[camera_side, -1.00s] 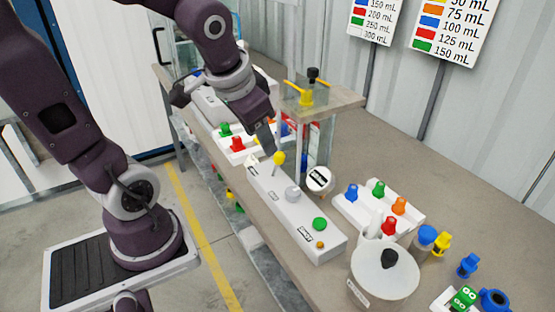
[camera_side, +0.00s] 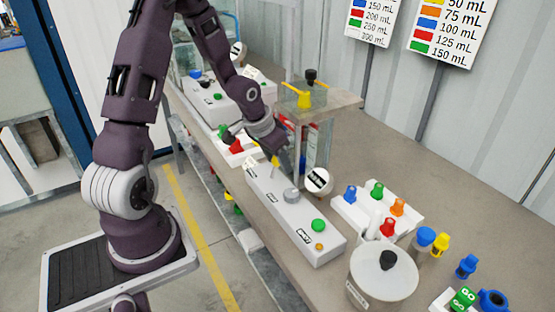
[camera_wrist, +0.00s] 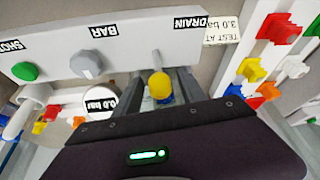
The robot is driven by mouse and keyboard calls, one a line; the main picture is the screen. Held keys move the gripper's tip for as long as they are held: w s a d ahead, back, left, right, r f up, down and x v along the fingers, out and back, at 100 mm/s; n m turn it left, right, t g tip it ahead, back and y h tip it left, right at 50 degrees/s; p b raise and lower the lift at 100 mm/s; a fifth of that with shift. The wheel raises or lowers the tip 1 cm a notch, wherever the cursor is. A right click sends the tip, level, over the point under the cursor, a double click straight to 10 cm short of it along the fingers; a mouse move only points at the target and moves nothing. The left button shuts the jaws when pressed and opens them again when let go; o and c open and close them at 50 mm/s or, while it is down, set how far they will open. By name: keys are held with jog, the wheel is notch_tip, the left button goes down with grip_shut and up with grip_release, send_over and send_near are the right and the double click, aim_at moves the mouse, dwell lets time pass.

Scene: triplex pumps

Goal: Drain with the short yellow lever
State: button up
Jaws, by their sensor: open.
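The short lever with a yellow knob (camera_wrist: 160,85) sticks out of a white control box (camera_side: 305,232), beside the black DRAIN label (camera_wrist: 190,23). In the side view only a bit of its yellow knob (camera_side: 275,161) shows beside my gripper (camera_side: 274,148). In the wrist view my gripper (camera_wrist: 163,82) is open, with one finger on each side of the yellow knob. Whether either finger touches the knob I cannot tell. The lever's thin grey stem shows between the knob and the box.
The same box carries a grey BAR knob (camera_wrist: 88,65) and a green button (camera_wrist: 25,71). A round gauge (camera_side: 318,180) stands close to its right. A clear tank stand with a yellow valve (camera_side: 304,97) rises behind my gripper. Coloured valves (camera_side: 377,190) lie right.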

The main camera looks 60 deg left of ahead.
grip_shut()
dwell(1.4)
